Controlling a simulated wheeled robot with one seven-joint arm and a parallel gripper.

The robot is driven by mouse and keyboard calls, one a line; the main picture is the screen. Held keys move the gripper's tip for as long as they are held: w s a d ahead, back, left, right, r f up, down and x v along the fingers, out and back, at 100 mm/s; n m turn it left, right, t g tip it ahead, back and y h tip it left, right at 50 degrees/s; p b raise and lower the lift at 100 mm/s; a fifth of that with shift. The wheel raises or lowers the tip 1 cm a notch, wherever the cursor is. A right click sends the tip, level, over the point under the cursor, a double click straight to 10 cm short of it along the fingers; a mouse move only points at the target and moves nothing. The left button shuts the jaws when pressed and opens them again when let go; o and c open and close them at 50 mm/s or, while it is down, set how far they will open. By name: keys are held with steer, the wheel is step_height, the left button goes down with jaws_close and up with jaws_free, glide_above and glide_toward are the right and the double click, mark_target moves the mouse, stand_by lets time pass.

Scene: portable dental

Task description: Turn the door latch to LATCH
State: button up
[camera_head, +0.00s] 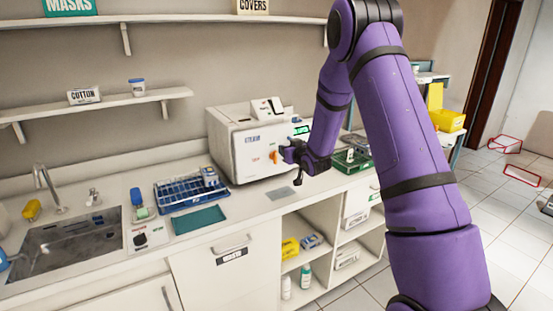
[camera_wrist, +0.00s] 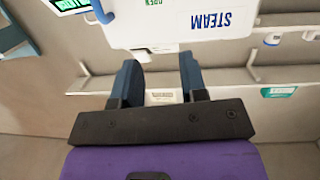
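The white steam sterilizer (camera_head: 240,150) stands on the counter. Its orange door latch (camera_head: 274,157) shows on the front, just left of my gripper (camera_head: 289,154) in the head view. My gripper is in front of the machine, and I cannot tell whether it touches the latch. In the wrist view my gripper (camera_wrist: 158,65) has two dark blue fingers spread apart with nothing seen between them. The wrist view shows the sterilizer's white front (camera_wrist: 170,28) upside down, with STEAM and OPEN lettering. The orange latch is not visible there.
A blue rack (camera_head: 185,193) and a teal mat (camera_head: 199,220) lie left of the sterilizer. A green tray (camera_head: 352,161) is to its right. A sink (camera_head: 75,243) is at the far left. A grey plate (camera_head: 279,193) lies on the counter in front.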

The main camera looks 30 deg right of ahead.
steer(key=t+y, duration=0.1)
steer(key=t, duration=0.1)
glide_toward(276, 157)
steer(key=w, duration=1)
steer(key=shift+a, duration=0.15)
steer(key=c, duration=0.6)
